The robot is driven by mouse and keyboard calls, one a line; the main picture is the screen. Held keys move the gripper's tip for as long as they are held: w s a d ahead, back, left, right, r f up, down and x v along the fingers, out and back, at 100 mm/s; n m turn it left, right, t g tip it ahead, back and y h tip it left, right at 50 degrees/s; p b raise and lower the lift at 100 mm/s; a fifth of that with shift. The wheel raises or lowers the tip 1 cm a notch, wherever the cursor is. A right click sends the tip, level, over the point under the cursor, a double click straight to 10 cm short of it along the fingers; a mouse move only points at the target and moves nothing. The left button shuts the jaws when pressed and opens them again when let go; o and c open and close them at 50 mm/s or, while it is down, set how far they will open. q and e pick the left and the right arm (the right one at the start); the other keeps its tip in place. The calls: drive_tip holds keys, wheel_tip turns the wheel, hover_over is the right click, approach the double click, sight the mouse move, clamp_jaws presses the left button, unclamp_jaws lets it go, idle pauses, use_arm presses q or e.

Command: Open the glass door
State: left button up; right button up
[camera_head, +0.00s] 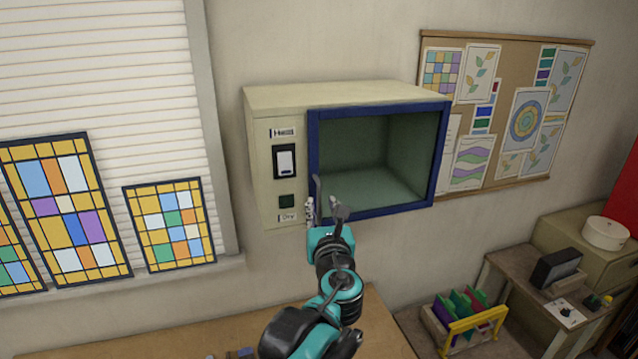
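A cream box-shaped cabinet (340,94) is on the wall, with a blue-framed glass door (438,160) on its front. The frame looks flush with the front, and the greenish empty inside shows through it. A thin grey upright handle (318,186) is at the lower left of the frame. My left gripper (325,207) is at this lower left corner, its two fingers spread apart around the handle's lower end. I cannot tell whether they touch it. My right gripper is out of view.
A control panel with a switch (286,162) is left of the door. Stained-glass panels (168,225) lean by the blinds at left. A wooden table (150,340) is below. A pinboard (515,120) and a low bench (530,285) are at right.

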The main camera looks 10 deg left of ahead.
sight(319, 194)
use_arm(q)
drive_tip(key=p+x, duration=0.1)
drive_tip(key=x, duration=0.5)
drive_tip(key=shift+w+a+f, duration=0.1)
drive_tip(key=shift+w+a, duration=0.05)
drive_tip(key=shift+w, duration=0.15)
drive_tip(key=shift+c, duration=0.3)
clamp_jaws()
